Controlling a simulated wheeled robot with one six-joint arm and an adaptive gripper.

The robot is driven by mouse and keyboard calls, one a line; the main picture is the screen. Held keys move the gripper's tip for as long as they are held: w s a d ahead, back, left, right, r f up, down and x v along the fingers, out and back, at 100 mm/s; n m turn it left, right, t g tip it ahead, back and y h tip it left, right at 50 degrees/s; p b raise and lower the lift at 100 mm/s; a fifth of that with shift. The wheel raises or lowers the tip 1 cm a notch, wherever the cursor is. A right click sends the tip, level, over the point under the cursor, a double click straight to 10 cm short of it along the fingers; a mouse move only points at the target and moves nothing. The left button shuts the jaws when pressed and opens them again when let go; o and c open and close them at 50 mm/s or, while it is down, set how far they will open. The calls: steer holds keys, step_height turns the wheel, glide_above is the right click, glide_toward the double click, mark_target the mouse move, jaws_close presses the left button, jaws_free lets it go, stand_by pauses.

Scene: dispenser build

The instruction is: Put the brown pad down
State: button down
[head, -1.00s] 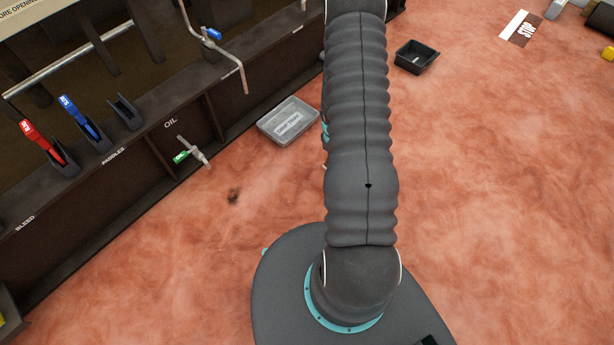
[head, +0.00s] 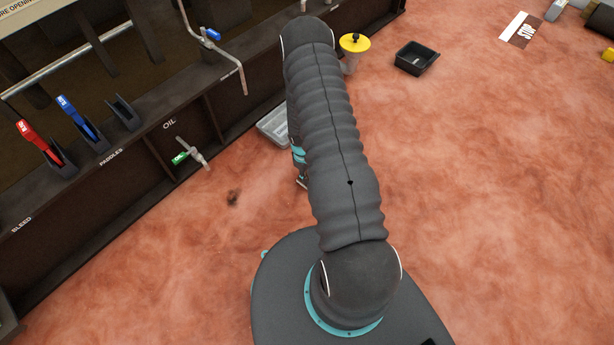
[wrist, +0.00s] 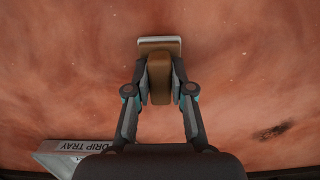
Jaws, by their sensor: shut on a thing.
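In the wrist view, my gripper (wrist: 160,76) is shut on the brown pad (wrist: 159,92). The pad is a brown block with a wider brown top end and a pale strip along its far edge. It sits between the two fingers, with the reddish floor behind it. I cannot tell whether it touches the floor. In the head view, my arm hides the pad and most of the gripper.
The grey drip tray (head: 270,128) lies by the dark bench, partly behind my arm; it also shows in the wrist view (wrist: 62,146). A black tray (head: 416,58) and a yellow-topped item (head: 354,44) stand beyond.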

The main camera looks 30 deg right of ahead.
steer(key=shift+f, duration=0.2)
steer(key=c, duration=1)
jaws_free()
steer(key=shift+r, duration=0.15)
